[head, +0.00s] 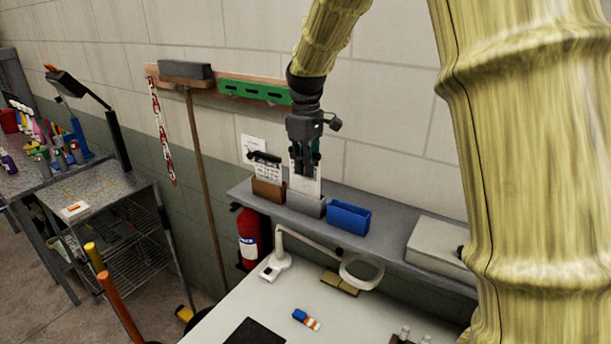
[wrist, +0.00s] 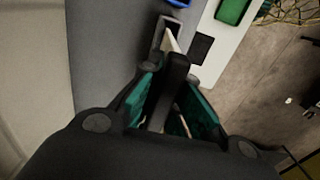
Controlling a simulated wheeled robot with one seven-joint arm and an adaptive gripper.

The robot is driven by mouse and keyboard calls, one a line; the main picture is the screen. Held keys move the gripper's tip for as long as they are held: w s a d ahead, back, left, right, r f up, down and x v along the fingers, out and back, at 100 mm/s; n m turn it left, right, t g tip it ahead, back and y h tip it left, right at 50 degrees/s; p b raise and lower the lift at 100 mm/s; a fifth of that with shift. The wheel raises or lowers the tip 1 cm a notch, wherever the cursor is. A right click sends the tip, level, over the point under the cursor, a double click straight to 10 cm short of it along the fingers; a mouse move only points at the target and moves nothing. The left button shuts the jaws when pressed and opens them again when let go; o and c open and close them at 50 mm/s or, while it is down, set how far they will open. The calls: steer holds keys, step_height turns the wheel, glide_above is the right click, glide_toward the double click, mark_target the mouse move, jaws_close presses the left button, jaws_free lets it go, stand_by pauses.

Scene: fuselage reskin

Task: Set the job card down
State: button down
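A white job card (head: 305,186) stands upright at a grey holder (head: 307,205) on the wall shelf. My gripper (head: 306,172) points down at the card's upper part, with its fingers in front of the sheet. In the wrist view, the green-padded fingers (wrist: 172,100) have a dark bar between them, and a pale card edge (wrist: 170,42) shows beyond at the holder (wrist: 158,34). Whether the fingers press on the card cannot be told. The card's lower end is hidden in the holder.
A brown holder (head: 268,189) with a black-clipped card stands close left of the grey one. A blue bin (head: 349,217) stands close right. A magnifier lamp (head: 361,272) rises below the shelf (head: 390,246). A fire extinguisher (head: 248,238) hangs below left.

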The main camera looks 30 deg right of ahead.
mark_target(306, 180)
steer(key=shift+s+f+p, duration=0.15)
steer(key=shift+f+p, duration=0.75)
steer(key=shift+f, duration=0.85)
steer(key=shift+w+f, duration=0.2)
steer(key=shift+f, duration=0.15)
steer(key=shift+s, duration=0.2)
steer(key=c, duration=1.6)
jaws_free()
steer(key=shift+w+f, duration=0.1)
steer(key=shift+w, duration=0.05)
steer(key=shift+c, duration=0.2)
step_height(306, 180, up, 12)
steer(key=b, duration=0.4)
steer(key=shift+r, duration=0.25)
